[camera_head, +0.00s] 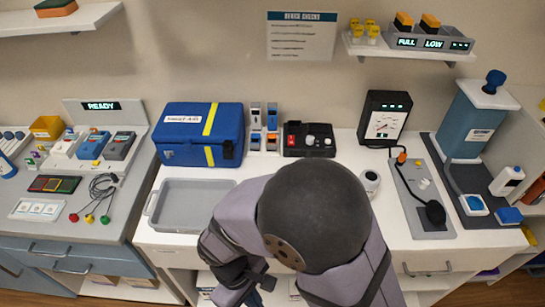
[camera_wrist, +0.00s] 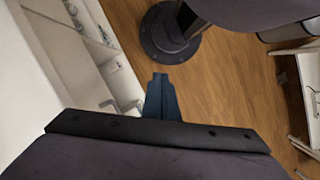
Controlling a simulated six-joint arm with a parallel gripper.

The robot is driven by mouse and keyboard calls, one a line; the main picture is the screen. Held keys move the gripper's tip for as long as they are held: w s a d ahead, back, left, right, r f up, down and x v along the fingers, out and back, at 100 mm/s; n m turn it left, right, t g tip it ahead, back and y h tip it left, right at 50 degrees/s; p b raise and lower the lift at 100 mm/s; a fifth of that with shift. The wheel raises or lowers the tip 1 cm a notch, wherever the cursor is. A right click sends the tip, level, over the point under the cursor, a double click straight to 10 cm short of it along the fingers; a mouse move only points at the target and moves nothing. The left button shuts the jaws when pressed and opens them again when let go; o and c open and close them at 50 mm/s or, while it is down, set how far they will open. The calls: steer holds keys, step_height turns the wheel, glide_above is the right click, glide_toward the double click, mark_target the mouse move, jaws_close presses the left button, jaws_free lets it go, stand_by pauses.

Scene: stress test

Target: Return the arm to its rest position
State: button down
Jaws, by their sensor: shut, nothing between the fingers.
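My arm folds across the front of the white bench (camera_head: 345,180) in the head view, with its big dark joint over the bench edge. My gripper (camera_wrist: 160,78) shows in the wrist view as two dark blue fingers closed together, with nothing between them. It is over the wooden floor (camera_wrist: 225,90), close to the bench front at the left of that view. In the head view the gripper is low in the picture and mostly hidden by my own arm.
A grey tray (camera_head: 160,225) lies just left of my arm. Behind it stand a blue case (camera_head: 185,158) and a black box with knobs (camera_head: 295,150). A dial meter (camera_head: 385,122) and a grey panel (camera_head: 410,185) with a black microphone-like piece are to the right.

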steer(key=w+d+r+m+y, duration=0.1)
steer(key=w+d+r+m, duration=0.1)
steer(key=d, duration=0.4)
steer(key=w+d+r+m+t+y, duration=0.1)
steer(key=w+d+r+m, duration=0.2)
steer(key=d+m, duration=0.2)
steer(key=w+d+r+m, duration=0.2)
steer(key=d+r+m, duration=0.1)
steer(key=d, duration=0.5)
steer(key=shift+w+d+m+t+y, duration=0.2)
steer(key=shift+d+m+t+y, duration=0.15)
steer(key=shift+m, duration=0.25)
steer(key=shift+a+r, duration=0.1)
stand_by(0.7)
